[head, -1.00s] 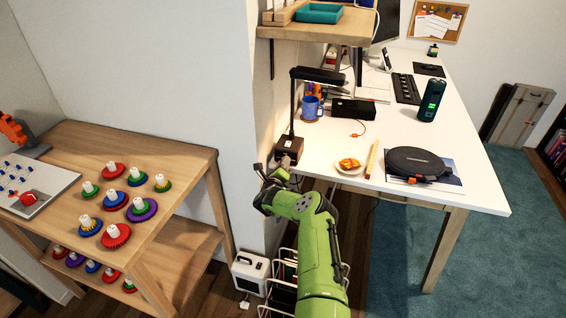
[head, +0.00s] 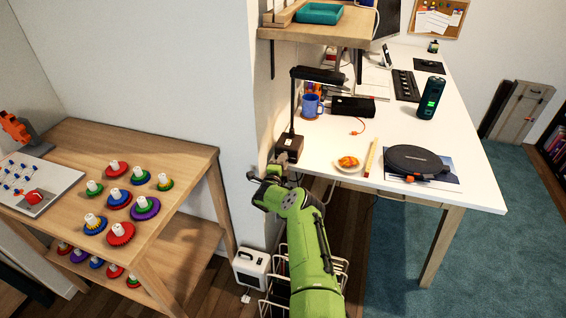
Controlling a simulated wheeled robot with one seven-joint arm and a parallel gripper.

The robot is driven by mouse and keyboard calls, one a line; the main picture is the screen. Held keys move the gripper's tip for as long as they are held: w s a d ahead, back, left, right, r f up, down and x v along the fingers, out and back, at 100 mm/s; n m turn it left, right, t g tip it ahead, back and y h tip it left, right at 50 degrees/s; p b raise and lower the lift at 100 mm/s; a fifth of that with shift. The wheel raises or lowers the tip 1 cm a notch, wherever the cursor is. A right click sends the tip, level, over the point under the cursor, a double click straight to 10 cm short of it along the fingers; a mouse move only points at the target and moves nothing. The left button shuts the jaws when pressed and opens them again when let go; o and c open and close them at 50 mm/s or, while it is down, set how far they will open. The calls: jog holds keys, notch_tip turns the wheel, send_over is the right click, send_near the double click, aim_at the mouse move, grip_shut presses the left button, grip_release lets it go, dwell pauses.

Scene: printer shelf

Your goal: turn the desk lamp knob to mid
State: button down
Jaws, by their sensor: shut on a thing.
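The black desk lamp (head: 294,112) stands upright at the near left corner of the white desk, its head reaching right over the desk. Its dark square base (head: 289,149) sits at the desk's edge. My gripper (head: 279,166) is at the near side of this base, shut on the lamp's knob. The knob is too small and too hidden by the fingers to show its setting. My green arm reaches up to it from the lower middle.
A blue mug (head: 312,105), a black box (head: 352,107), a plate of food (head: 348,162) and a round black device (head: 418,160) are on the desk. A wall corner (head: 262,205) stands close left of my gripper. A wire rack is below.

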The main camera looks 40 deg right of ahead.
jog(key=shift+f+n, duration=0.1)
jog(key=shift+n, duration=0.3)
jog(key=c, duration=0.9)
grip_release()
jog(key=shift+a, duration=0.1)
jog(key=shift+f, duration=0.1)
